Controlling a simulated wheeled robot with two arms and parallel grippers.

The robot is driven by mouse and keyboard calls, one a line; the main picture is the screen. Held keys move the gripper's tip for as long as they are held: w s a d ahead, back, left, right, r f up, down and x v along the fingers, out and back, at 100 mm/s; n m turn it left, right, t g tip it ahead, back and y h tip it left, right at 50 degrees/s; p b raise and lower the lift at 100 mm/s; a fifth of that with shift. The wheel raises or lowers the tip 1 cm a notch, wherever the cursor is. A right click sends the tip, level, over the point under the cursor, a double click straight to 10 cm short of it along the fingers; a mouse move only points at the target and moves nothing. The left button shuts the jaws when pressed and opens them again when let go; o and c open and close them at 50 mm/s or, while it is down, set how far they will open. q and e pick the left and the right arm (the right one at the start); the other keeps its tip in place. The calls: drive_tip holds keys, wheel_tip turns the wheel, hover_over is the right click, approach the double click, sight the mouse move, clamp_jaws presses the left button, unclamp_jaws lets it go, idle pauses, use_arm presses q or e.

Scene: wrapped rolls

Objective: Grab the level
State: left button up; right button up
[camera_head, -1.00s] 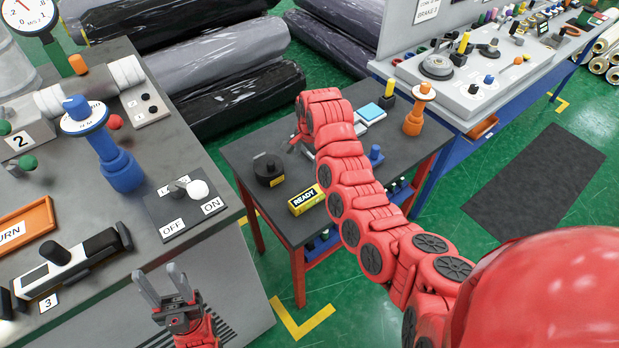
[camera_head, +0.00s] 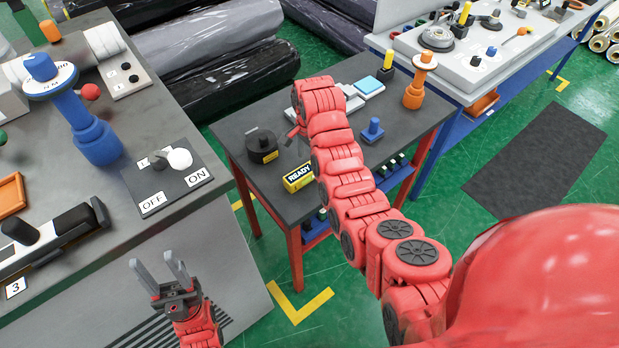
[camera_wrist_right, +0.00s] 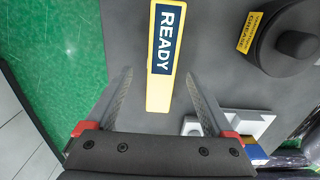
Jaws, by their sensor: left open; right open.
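No object is plainly recognisable as a level. A yellow block with a dark READY label (camera_head: 299,177) lies on the dark top of the red-legged table; it may be the level, but I cannot tell for sure. In the right wrist view this READY block (camera_wrist_right: 160,85) appears as a long bar between the fingers. My right gripper (camera_wrist_right: 158,72) is open and empty above the table; in the head view its arm mostly hides it. My left gripper (camera_head: 155,262) is open and empty in front of the grey bench, far from the block.
On the table stand a black round object (camera_head: 262,146), a blue knobbed piece (camera_head: 372,131), a pale device with a blue top (camera_head: 369,86) and an orange spool-like piece (camera_head: 418,85). The grey bench (camera_head: 245,265) is left.

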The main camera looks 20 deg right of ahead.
sight(309, 167)
drive_tip(key=shift+f, duration=0.4)
drive_tip(key=shift+f+b, duration=0.35)
drive_tip(key=shift+f, duration=0.25)
drive_tip(key=shift+p, duration=0.8)
wheel_tip(309, 167, down, 2)
drive_tip(key=shift+w+f+p, duration=0.1)
drive_tip(key=shift+f+p, duration=0.05)
drive_tip(key=shift+p, duration=0.35)
drive_tip(key=shift+f, duration=0.45)
drive_tip(key=shift+c, duration=0.3)
clamp_jaws()
